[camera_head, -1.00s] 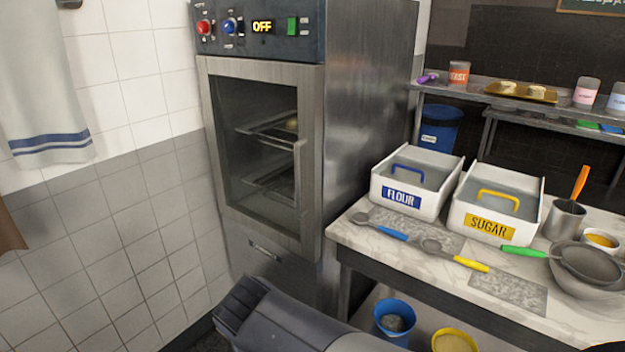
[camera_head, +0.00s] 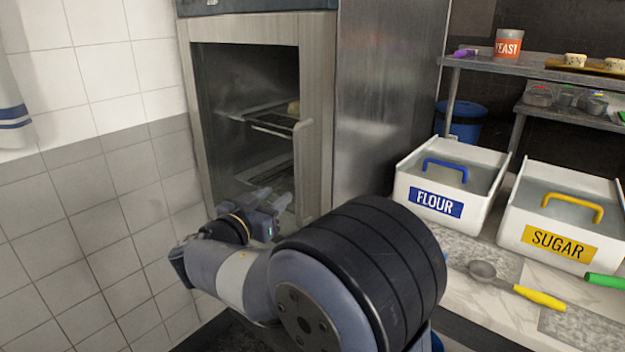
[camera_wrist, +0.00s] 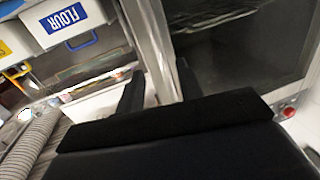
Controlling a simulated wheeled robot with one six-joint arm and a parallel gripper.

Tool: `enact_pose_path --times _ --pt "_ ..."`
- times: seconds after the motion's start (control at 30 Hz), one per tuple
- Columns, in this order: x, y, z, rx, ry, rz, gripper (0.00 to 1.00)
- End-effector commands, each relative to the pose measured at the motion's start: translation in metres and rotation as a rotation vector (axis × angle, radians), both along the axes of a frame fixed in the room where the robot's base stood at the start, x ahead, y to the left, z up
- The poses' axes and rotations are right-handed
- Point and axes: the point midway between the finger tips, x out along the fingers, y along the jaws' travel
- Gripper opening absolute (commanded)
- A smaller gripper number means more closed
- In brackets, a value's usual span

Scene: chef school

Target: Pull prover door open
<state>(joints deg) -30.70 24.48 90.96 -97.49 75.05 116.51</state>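The prover door (camera_head: 245,110) has a dark glass pane in a metal frame and looks shut. Its upright handle (camera_head: 302,165) is on the door's right side. My gripper (camera_head: 276,202) is in front of the lower right part of the door, close to the handle's lower part. In the wrist view the two dark fingers of my gripper (camera_wrist: 160,88) stand apart, and a metal upright (camera_wrist: 150,45) shows between them. I cannot tell whether they touch it. My arm hides the bottom of the door in the head view.
The worktop right of the prover holds a flour bin (camera_head: 400,190), a sugar bin (camera_head: 510,225) and a yellow-handled scoop (camera_head: 540,298). A tiled wall (camera_head: 90,180) is on the left. A shelf with a yeast jar (camera_head: 508,43) is at the back right.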

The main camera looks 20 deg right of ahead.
Motion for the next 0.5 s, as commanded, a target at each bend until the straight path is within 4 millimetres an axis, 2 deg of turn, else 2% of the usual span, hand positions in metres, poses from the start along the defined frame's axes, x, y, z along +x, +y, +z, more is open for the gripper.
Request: enact_pose_path --times 0.5 --pt "0.063 -0.06 0.002 0.001 0.002 -0.004 0.35"
